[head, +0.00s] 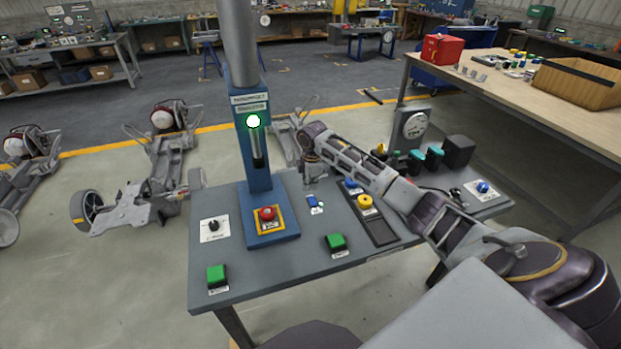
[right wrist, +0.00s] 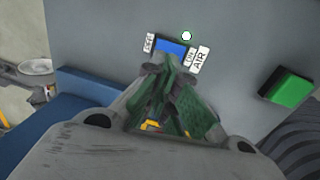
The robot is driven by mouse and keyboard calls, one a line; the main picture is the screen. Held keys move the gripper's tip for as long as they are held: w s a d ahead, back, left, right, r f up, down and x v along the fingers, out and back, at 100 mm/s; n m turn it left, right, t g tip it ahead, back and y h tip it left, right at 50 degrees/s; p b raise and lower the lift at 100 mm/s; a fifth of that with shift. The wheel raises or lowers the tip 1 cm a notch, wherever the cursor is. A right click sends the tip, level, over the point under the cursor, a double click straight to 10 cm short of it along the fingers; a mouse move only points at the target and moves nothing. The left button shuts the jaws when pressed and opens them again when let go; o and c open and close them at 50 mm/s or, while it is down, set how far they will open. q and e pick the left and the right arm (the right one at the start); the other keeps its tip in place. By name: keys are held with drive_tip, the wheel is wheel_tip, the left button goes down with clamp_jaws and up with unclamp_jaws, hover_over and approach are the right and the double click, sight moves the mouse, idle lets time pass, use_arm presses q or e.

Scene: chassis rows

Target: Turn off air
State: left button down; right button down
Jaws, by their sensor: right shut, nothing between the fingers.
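The air switch (head: 312,202) is a small blue rocker on the grey table, right of the blue post's base. In the right wrist view the blue rocker (right wrist: 171,47) lies between an OFF label (right wrist: 150,43) and an ON AIR label (right wrist: 198,57). A small lamp (right wrist: 186,35) beside it glows whitish green. I cannot tell which side of the rocker is down. My right gripper (head: 314,181) points down just behind the switch. Its shut, empty fingertips (right wrist: 168,72) are close to the rocker; contact is unclear. My left gripper is not in view.
A blue post (head: 255,165) with a lit green lamp and a red button (head: 267,214) stands left of the switch. Green buttons (head: 335,242) (head: 217,276), a black knob (head: 213,226), a yellow button (head: 365,202) and another blue control (head: 351,186) are nearby. A gauge (head: 413,125) stands behind.

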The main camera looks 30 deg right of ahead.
sight(311, 202)
drive_tip(key=f, duration=0.4)
drive_tip(key=shift+w+f, duration=0.15)
drive_tip(key=shift+w, duration=0.05)
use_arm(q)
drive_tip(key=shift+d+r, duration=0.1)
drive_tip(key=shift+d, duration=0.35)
use_arm(e)
drive_tip(key=shift+w+d+f, duration=0.1)
drive_tip(key=shift+f, duration=0.65)
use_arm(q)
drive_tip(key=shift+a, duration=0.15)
use_arm(e)
drive_tip(key=shift+w+f+p, duration=0.1)
drive_tip(key=shift+f+p, duration=0.05)
drive_tip(key=shift+p, duration=0.4)
drive_tip(key=shift+f, duration=0.1)
drive_tip(key=shift+s+p, duration=0.2)
drive_tip(key=shift+p, duration=0.15)
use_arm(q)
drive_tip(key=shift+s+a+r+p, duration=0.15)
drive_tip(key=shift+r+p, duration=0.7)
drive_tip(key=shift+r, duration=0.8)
use_arm(e)
drive_tip(key=shift+s+r, duration=0.2)
drive_tip(key=shift+s, duration=0.35)
